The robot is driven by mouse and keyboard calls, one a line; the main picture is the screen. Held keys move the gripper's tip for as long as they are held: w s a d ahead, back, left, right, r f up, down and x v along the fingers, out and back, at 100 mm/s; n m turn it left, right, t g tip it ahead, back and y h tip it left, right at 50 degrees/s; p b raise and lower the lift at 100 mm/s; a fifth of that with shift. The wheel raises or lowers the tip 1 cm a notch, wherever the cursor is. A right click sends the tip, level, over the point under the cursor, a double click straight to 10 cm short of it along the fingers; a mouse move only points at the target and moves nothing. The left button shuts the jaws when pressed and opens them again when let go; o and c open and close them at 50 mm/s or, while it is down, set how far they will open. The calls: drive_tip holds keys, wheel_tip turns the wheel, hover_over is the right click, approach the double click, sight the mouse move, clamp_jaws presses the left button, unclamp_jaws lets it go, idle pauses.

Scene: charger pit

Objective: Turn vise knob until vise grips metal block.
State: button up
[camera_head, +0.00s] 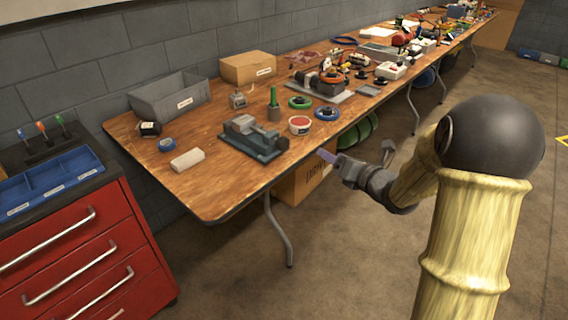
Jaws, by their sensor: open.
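A small grey-blue vise (268,150) stands on the wooden workbench (225,188), near its front edge. Grey metal parts sit on top of the vise; at this size I cannot tell which is the metal block, whether the jaws touch it, or which part is the knob. My gripper (330,155) is in front of the bench edge, to the right of the vise and apart from it. It points left toward the bench. Its fingers are small in view; it is open, and I see nothing held.
A pale block (187,160) and a blue tape roll (166,145) lie left of the vise. A red-topped tub (299,125) and a green-handled tool (273,105) stand close behind it. A red tool cabinet (85,245) is at left. Open floor lies in front.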

sight(285, 144)
drive_tip(key=f+n+y+b, duration=0.1)
drive_tip(key=n, duration=0.1)
drive_tip(key=a+f+n+y+b, duration=0.1)
drive_tip(key=n, duration=0.1)
drive_tip(key=f+n+y+b, duration=0.1)
drive_tip(key=f+n, duration=0.1)
drive_tip(key=shift+s+a+g, duration=0.25)
drive_tip(key=shift+a+g, duration=0.05)
drive_tip(key=shift+a, duration=0.05)
drive_tip(key=shift+f, duration=0.1)
drive_tip(key=b+x, duration=0.1)
drive_tip(key=x, duration=1.6)
drive_tip(key=shift+a+b, duration=0.3)
drive_tip(key=c, duration=1)
